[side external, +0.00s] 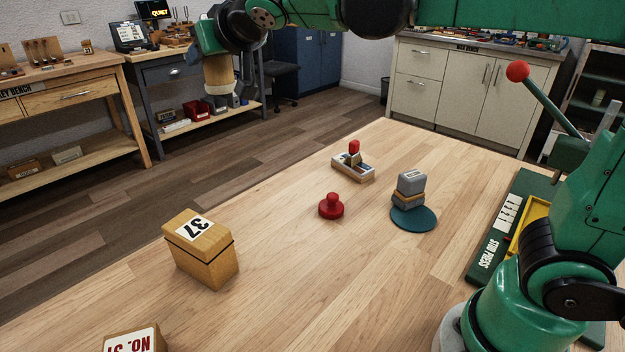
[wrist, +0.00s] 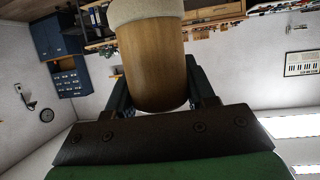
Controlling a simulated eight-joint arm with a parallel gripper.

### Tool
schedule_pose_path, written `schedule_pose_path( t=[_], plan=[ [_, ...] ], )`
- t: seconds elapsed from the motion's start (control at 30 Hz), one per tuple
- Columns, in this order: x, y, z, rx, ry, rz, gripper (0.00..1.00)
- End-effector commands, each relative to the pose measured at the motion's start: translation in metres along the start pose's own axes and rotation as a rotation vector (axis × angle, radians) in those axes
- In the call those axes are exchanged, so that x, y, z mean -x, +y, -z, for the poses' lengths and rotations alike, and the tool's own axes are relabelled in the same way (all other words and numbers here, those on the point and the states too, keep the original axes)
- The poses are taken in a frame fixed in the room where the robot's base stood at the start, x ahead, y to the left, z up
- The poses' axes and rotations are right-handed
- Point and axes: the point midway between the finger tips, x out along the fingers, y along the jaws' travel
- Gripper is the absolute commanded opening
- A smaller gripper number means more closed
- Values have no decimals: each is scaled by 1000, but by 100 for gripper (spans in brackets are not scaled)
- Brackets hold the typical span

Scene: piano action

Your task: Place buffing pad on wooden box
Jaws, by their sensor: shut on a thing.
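My gripper (side external: 216,55) is raised at the upper left in the side view. It is shut on the buffing pad (side external: 219,78), a wooden cylinder with a pale, fuzzy end pointing down. In the wrist view, the buffing pad's wooden body (wrist: 152,65) sits between my fingers, with the pale end at the top edge. A wooden box (side external: 205,260) with a white "37" label on its lid stands on the table, below the held pad in the picture and apart from it. Its lid looks closed.
Another labelled wooden box (side external: 135,340) is cut off at the bottom edge. A red knobbed piece (side external: 331,207), a small tray with a red-topped piece (side external: 352,168) and a grey block on a teal disc (side external: 413,217) stand mid-table. A green lever press (side external: 505,225) is right.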

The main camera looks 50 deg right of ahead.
Motion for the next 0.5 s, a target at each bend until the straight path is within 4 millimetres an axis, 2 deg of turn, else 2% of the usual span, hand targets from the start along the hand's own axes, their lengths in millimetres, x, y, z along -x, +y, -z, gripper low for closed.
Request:
schedule_pose_path(
  t=[0.03, 0.1, 0.2, 0.37, 0.5],
  plan=[
    [11, -24, -1, 26, 3, 63, 0],
    [25, -48, -2, 55, 8, 131, 0],
    [40, -72, -4, 83, 11, 201, 0],
    [50, -89, -9, 105, 16, 252, 0],
    [42, -91, -30, 107, 16, 257, 0]
  ],
)
